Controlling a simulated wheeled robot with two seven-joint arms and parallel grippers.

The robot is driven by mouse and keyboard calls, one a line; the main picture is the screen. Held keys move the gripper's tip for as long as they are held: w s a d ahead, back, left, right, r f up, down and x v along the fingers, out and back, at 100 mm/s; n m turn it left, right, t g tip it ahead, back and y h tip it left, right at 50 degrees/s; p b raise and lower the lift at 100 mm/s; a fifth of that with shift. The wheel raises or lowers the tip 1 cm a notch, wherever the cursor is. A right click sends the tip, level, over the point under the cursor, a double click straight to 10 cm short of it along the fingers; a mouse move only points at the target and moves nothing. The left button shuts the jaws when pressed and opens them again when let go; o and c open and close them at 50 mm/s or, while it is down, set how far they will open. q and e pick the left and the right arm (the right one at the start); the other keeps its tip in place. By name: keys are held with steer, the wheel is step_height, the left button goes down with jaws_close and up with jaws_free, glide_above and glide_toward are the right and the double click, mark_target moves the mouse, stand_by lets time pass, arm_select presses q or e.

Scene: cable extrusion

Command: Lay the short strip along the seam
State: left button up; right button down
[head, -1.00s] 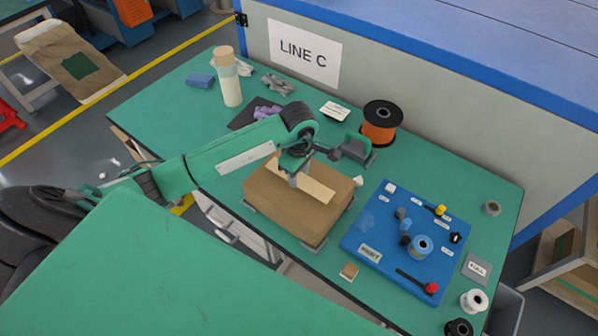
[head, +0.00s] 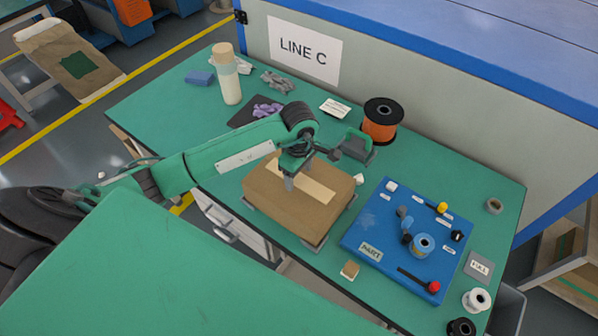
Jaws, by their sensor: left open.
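A brown cardboard box (head: 285,213) sits on the green table. A pale strip (head: 314,190) lies along the middle of its top, and my left gripper covers part of it. My left gripper (head: 289,184) is over the strip with its fingers pointing down. It is open. I cannot tell whether the fingertips touch the strip or the box. My right gripper is not in view.
A blue board (head: 375,226) with knobs and a small spool stands right of the box. An orange spool (head: 379,122), a green tape dispenser (head: 355,146) and a tall bottle (head: 228,78) stand behind.

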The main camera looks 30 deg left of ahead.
arm_select(q)
step_height(320, 180, up, 14)
steer(key=b, duration=0.3)
steer(key=shift+f, duration=0.1)
stand_by(0.9)
